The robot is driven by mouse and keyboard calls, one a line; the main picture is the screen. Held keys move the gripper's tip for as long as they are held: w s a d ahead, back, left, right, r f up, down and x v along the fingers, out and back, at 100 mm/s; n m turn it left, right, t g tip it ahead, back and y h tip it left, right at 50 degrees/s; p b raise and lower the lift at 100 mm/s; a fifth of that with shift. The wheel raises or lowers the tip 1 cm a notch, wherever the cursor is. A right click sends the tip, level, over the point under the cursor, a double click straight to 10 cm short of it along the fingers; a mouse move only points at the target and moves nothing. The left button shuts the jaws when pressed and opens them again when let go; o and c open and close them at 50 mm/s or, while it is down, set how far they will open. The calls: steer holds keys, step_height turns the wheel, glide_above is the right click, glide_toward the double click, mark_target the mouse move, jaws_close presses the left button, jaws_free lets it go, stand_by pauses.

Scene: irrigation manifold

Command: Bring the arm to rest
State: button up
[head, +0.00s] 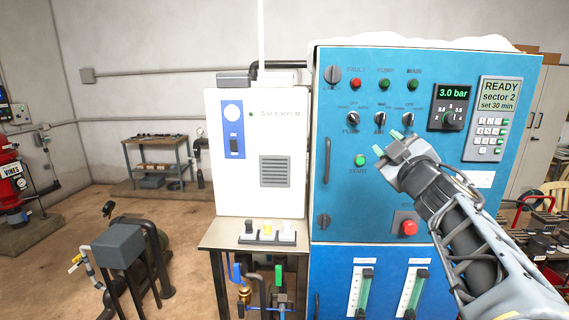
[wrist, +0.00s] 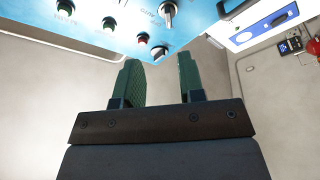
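My arm reaches in from the right of the head view, in front of the blue control cabinet (head: 342,210). My gripper (head: 388,143) is raised at its end, just below the row of selector switches in the picture. In the wrist view my gripper (wrist: 161,78) shows two green-padded fingers apart with nothing between them. The cabinet panel (wrist: 195,12) is beyond the fingertips there, seen inverted, with lamps and switches. I cannot tell the exact gap to the panel, but no touch shows.
The cabinet carries a pressure dial reading 3.0 bar (head: 452,107), a keypad display reading READY (head: 500,118), a green start button (head: 361,160) and a red stop button (head: 409,228). A white air dryer box (head: 225,180) stands left. A pump (head: 118,247) is on the floor.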

steer(key=s+d+f+m+g+h, duration=0.25)
steer(key=f+m+g+h, duration=0.2)
steer(key=f, duration=0.45)
steer(key=s+d+f+m+g+h, duration=0.2)
steer(key=d+f+m+g+h, duration=0.1)
steer(key=f+m+g, duration=0.4)
steer(key=s+a+f+n+g+y, duration=0.1)
steer(key=s+a+f+g+y, duration=0.3)
steer(key=s+a+f, duration=0.9)
steer(key=a+f+y, duration=0.2)
steer(key=a+f, duration=0.1)
steer(key=shift+f+g, duration=0.2)
steer(key=shift+g, duration=0.15)
steer(key=shift+n+y, duration=0.25)
